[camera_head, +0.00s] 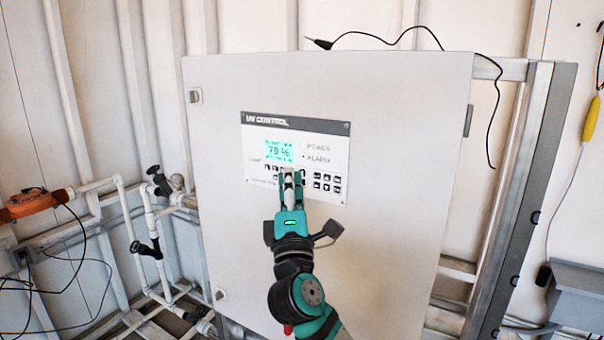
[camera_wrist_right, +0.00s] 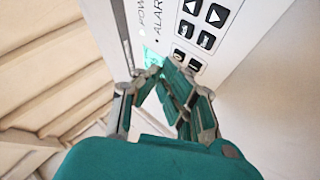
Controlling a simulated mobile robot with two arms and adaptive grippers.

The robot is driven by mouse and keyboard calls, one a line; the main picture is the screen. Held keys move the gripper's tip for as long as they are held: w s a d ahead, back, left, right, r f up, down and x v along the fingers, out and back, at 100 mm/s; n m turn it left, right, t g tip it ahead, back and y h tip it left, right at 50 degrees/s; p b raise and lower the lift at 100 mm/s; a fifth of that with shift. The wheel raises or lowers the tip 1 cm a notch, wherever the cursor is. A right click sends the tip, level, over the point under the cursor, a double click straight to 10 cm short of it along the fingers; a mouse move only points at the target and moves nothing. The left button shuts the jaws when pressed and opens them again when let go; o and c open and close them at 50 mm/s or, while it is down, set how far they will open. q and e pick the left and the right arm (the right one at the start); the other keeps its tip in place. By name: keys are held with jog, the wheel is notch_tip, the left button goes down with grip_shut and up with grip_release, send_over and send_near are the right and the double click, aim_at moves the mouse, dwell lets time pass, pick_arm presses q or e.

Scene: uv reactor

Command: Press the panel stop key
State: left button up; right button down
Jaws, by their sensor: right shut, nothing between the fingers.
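The UV control panel (camera_head: 330,140) is a white plate with a lit green display (camera_head: 280,150) on the front of a large pale cabinet. Small black keys (camera_head: 326,183) sit in rows below and right of the display. My right gripper (camera_head: 290,175) is shut and empty, its fingertips at the key rows just below the display. It covers some keys, and I cannot tell whether it touches one. In the right wrist view its fingers (camera_wrist_right: 165,75) reach toward the panel beside several keys (camera_wrist_right: 205,40). I cannot make out which key is the stop key. My left gripper is not in view.
The cabinet (camera_head: 400,100) stands on a metal frame (camera_head: 525,200). White pipes with black valves (camera_head: 150,250) and an orange device (camera_head: 32,204) are at the left. A yellow handle (camera_head: 591,118) hangs at the right above a grey box (camera_head: 575,290). A black cable lies over the cabinet top.

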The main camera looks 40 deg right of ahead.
jog(key=shift+w+d, duration=0.1)
jog(key=shift+d, duration=0.15)
jog(key=shift+a, duration=0.2)
dwell(0.3)
jog(key=shift+s+a, duration=0.3)
jog(key=shift+a, duration=0.2)
jog(key=shift+s+a, duration=0.3)
jog(key=shift+a, duration=0.45)
jog(key=shift+s+a, duration=0.35)
jog(key=shift+a, duration=0.45)
jog(key=shift+s+a, duration=0.3)
jog(key=shift+a, duration=0.45)
jog(key=shift+f, duration=0.1)
